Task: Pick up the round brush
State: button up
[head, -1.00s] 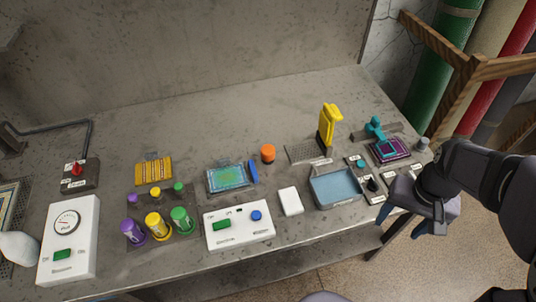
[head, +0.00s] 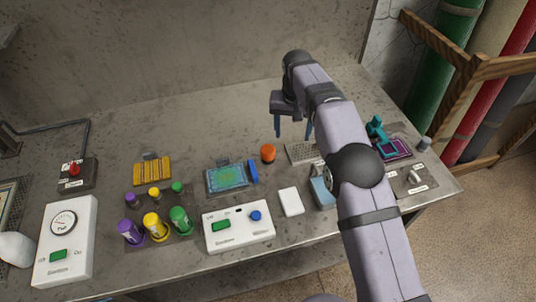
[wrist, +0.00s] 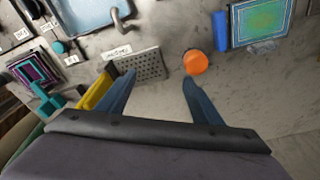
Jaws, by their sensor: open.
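A short orange round thing (head: 268,152), which looks like the round brush, stands on the grey table right of the blue-green rug. It also shows in the wrist view (wrist: 195,63), just beyond the tip of the right finger. My gripper (head: 292,135) is open and empty above the back of the table, close to the orange thing in the head view. In the wrist view my gripper (wrist: 159,76) points down, its fingers apart, with bare table and part of a grate between them. I see no contact with the orange thing.
A grate (wrist: 140,64) and a yellow upright tool (wrist: 95,90) are by the left finger. A blue brush (head: 253,172) lies beside the blue-green rug (head: 227,178). A water tray (wrist: 95,12) is partly hidden by my arm in the head view. The table behind the orange thing is clear.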

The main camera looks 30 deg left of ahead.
send_over(268, 148)
jog(key=f, duration=0.1)
jog(key=s+f, duration=0.1)
jog(key=shift+a+f+n, duration=0.1)
jog(key=shift+f+n, duration=0.2)
jog(key=shift+w+f, duration=0.2)
jog(key=shift+f, duration=0.85)
jog(key=shift+f, duration=0.1)
jog(key=shift+f+b, duration=0.3)
jog(key=shift+f, duration=0.25)
jog(key=shift+w+f+p, duration=0.15)
jog(key=shift+f+p, duration=0.25)
jog(key=shift+f, duration=0.6)
jog(key=shift+w+f+p, duration=0.1)
jog(key=shift+f+p, duration=0.25)
jog(key=shift+f, duration=0.6)
jog(key=c, duration=1.2)
